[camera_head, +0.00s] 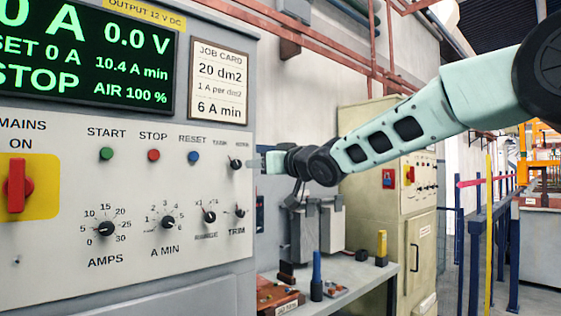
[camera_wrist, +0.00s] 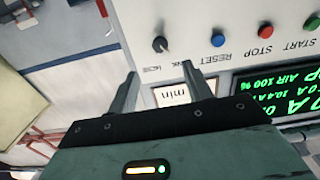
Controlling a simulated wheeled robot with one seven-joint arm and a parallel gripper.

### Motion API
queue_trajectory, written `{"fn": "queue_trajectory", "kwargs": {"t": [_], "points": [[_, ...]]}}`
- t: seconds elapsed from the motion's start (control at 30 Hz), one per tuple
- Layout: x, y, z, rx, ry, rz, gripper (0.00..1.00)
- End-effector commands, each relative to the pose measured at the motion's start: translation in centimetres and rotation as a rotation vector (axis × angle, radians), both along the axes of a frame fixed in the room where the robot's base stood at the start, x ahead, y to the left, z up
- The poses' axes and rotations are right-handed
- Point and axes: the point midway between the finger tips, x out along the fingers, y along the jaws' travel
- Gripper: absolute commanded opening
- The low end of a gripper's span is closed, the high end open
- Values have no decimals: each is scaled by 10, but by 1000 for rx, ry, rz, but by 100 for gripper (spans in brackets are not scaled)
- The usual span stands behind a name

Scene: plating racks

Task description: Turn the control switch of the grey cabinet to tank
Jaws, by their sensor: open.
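The grey cabinet (camera_head: 130,243) fills the left of the head view. Its control switch (camera_head: 235,163) is a small black knob at the panel's right edge, under two small labels too blurred to read surely. The switch also shows upside down in the wrist view (camera_wrist: 160,44), and I cannot tell surely which label its pointer faces. My gripper (camera_head: 258,163) is just right of the switch in the head view. In the wrist view my gripper (camera_wrist: 159,70) has its two fingers spread and empty, with the switch beyond the tips, roughly between them and apart from them.
A blue reset button (camera_head: 193,157) and the trim knob (camera_head: 240,211) are close to the switch. The job card (camera_head: 219,83) is above. A grey bench (camera_head: 360,277) with small items and a beige cabinet (camera_head: 372,190) stand behind to the right.

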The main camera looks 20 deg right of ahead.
Motion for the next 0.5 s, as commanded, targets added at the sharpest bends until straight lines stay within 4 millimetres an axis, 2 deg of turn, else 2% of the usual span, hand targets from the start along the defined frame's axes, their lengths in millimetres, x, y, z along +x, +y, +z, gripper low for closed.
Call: {"fn": "queue_trajectory", "kwargs": {"t": [0.2,0.5], "points": [[-33,-11,2,-5,-1,-3,50],[-53,-18,0,-1,0,-1,50]]}}
